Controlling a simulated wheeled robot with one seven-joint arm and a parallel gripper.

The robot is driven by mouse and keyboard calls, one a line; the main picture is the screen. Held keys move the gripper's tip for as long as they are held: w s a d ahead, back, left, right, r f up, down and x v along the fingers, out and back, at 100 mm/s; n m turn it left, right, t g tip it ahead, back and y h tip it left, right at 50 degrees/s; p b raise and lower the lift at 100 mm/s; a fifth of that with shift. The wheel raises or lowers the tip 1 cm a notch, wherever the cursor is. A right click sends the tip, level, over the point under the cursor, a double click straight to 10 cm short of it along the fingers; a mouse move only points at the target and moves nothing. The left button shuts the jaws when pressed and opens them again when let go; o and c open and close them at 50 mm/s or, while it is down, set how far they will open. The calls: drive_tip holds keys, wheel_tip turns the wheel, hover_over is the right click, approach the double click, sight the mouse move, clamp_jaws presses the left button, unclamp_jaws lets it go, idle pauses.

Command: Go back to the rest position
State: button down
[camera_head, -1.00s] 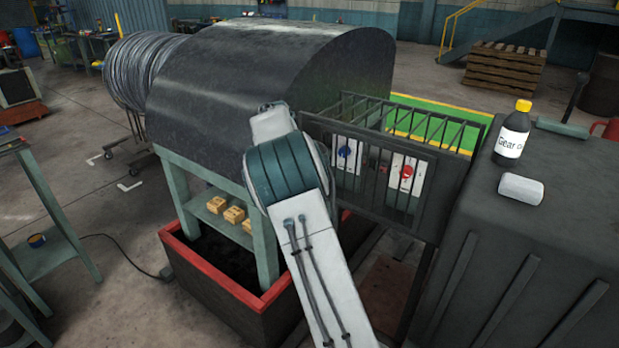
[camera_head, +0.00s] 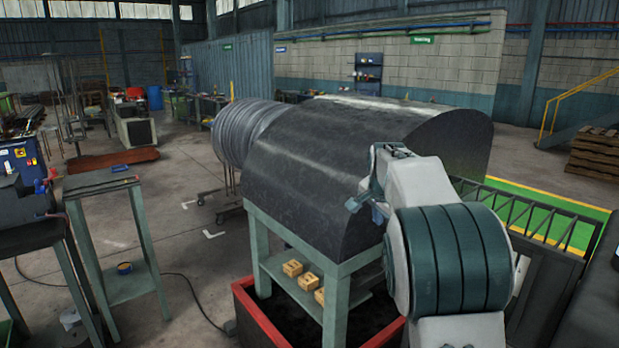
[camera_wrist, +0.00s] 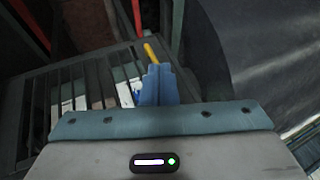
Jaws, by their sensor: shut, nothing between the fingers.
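My gripper (camera_wrist: 157,74) shows in the wrist view as blue fingers pressed together, with nothing between them. In the head view my arm is raised and folded at the right, and my gripper (camera_head: 377,213) is partly hidden beside the dark rounded drum housing (camera_head: 330,165). The housing also fills the right of the wrist view (camera_wrist: 265,60). A thin yellow piece (camera_wrist: 151,52) shows just beyond the fingertips; I cannot tell what it is. A barred guard (camera_wrist: 85,88) lies below and left of the fingers in the wrist view.
The housing stands on a green-grey frame with yellow blocks (camera_head: 293,268) on its shelf, above a red-rimmed tray (camera_head: 256,315). The barred guard (camera_head: 530,222) stands at the right, partly behind my arm. A narrow side table (camera_head: 98,180) stands at the left, with open floor between.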

drive_tip(key=s+a+f+n, duration=0.1)
drive_tip(key=s+f+n, duration=0.1)
drive_tip(key=s, duration=1.1)
drive_tip(key=s+a+f+n+g, duration=0.1)
drive_tip(key=s+f+n, duration=0.2)
drive_tip(key=s, duration=1)
drive_tip(key=s+a+f+n+g+y, duration=0.1)
drive_tip(key=s+f+n, duration=0.2)
drive_tip(key=s, duration=1)
drive_tip(key=n, duration=0.2)
drive_tip(key=shift+s+f+n, duration=0.25)
drive_tip(key=shift+s+n, duration=0.05)
drive_tip(key=shift+s, duration=0.05)
